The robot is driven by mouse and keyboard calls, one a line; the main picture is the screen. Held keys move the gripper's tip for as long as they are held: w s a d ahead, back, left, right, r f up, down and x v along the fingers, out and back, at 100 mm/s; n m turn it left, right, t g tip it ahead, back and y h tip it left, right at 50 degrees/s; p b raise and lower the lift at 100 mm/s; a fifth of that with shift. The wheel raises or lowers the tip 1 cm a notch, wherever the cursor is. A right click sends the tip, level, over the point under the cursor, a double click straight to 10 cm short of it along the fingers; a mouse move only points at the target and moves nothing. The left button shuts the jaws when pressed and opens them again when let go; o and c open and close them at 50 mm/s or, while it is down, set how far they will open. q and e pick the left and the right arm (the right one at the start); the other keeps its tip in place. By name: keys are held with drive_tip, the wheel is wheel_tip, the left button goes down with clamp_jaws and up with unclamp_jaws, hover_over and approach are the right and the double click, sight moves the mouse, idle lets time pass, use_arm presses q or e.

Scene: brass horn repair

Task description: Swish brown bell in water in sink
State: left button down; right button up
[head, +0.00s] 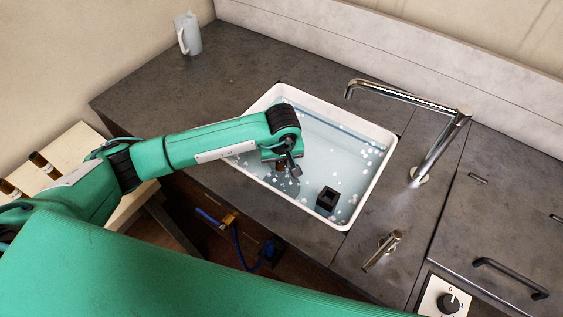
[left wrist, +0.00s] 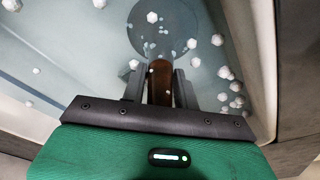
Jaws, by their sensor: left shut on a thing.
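The white-rimmed sink (head: 375,180) holds pale blue water (head: 335,148) with several small white bubbles or bits on it. My left gripper (head: 286,170) reaches down into the sink from the left. It is shut on the brown bell (left wrist: 160,84), whose brown part shows between the two fingers in the left wrist view. A dark bluish round shape (left wrist: 150,30) lies beyond it under the water; I cannot tell if it is the bell's flare or the sink's bottom. In the head view the bell is mostly hidden by the gripper. My right gripper is not in view.
A small black block (head: 327,198) sits in the sink, right of my gripper. A chrome faucet (head: 440,145) arches over the right rim. A white pitcher (head: 188,34) stands at the back left. The counter (head: 235,75) is clear behind the sink.

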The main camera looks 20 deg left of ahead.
use_arm(q)
drive_tip(key=shift+w+a+b, duration=0.2)
drive_tip(key=shift+w+a, duration=0.05)
drive_tip(key=shift+a, duration=0.35)
drive_tip(key=shift+w+a+b, duration=0.2)
drive_tip(key=shift+a, duration=0.4)
wheel_tip(320, 180, up, 25)
drive_tip(key=p, duration=0.8)
idle(0.9)
